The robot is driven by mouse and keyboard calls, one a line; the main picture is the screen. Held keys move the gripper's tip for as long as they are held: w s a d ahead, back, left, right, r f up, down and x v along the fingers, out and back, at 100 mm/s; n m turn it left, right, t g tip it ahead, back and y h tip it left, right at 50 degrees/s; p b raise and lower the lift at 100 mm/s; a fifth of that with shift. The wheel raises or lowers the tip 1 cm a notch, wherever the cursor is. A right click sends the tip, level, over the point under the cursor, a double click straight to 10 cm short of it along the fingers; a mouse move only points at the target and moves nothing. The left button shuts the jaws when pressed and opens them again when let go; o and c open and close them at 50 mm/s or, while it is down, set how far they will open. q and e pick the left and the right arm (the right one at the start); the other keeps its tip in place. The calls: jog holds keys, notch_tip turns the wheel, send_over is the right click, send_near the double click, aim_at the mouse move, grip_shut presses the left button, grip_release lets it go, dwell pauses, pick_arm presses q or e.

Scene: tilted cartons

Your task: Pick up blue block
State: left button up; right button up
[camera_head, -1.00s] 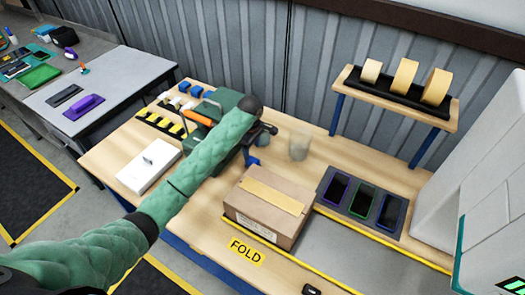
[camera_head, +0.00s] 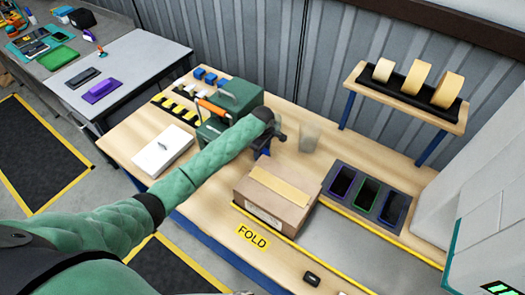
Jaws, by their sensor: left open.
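My right gripper is out of view.
The green toolbox (camera_head: 244,96) with an orange handle stands beside my arm. A cardboard carton (camera_head: 275,201), a clear cup (camera_head: 309,136) and a phone tray (camera_head: 343,209) are to the right. Yellow blocks (camera_head: 178,109) and a white box (camera_head: 163,151) are at left.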

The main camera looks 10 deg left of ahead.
pick_arm(q)
jog(key=shift+f, duration=0.1)
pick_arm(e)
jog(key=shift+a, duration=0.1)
pick_arm(q)
jog(key=c, duration=0.9)
jog(key=shift+c, duration=1)
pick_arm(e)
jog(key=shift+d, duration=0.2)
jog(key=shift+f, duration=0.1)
